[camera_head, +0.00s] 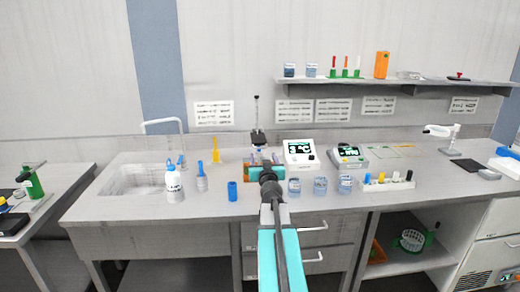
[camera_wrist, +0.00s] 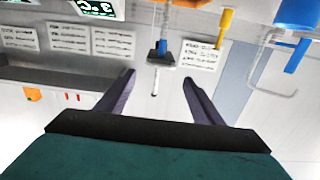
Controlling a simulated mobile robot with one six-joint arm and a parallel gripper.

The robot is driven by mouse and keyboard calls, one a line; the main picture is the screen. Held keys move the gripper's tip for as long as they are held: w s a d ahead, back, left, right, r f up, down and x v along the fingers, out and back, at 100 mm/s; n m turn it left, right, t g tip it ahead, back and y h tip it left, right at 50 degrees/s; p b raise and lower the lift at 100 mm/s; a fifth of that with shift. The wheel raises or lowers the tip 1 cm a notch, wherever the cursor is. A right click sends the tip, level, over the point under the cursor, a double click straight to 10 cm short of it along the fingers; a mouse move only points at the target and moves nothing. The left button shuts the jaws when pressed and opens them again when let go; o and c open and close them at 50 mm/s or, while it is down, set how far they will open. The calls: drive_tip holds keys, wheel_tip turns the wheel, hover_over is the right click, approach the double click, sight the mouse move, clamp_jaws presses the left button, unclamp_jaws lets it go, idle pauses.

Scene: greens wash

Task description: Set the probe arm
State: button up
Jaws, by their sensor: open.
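A thin upright rod stand with a dark block (camera_head: 258,137) on it stands at the back of the counter, beside a meter (camera_head: 300,152) with a lit display. In the wrist view, which is upside down, the dark block (camera_wrist: 161,58) with a blue part appears between my fingers, farther away and not touched. My gripper (camera_head: 267,174) is in front of the stand and hides its lower part in the head view. In the wrist view my gripper (camera_wrist: 159,77) is open with nothing between its fingers. I cannot tell which part is the probe arm.
A white jointed device (camera_head: 442,132) stands at the right. A blue cup (camera_head: 232,191), a wash bottle (camera_head: 174,184) and a sink (camera_head: 135,180) are to the left. A shelf (camera_head: 390,84) overhangs the back right.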

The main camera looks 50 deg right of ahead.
sight(261, 148)
drive_tip(key=shift+p+x, duration=0.5)
drive_tip(key=shift+x, duration=4.7)
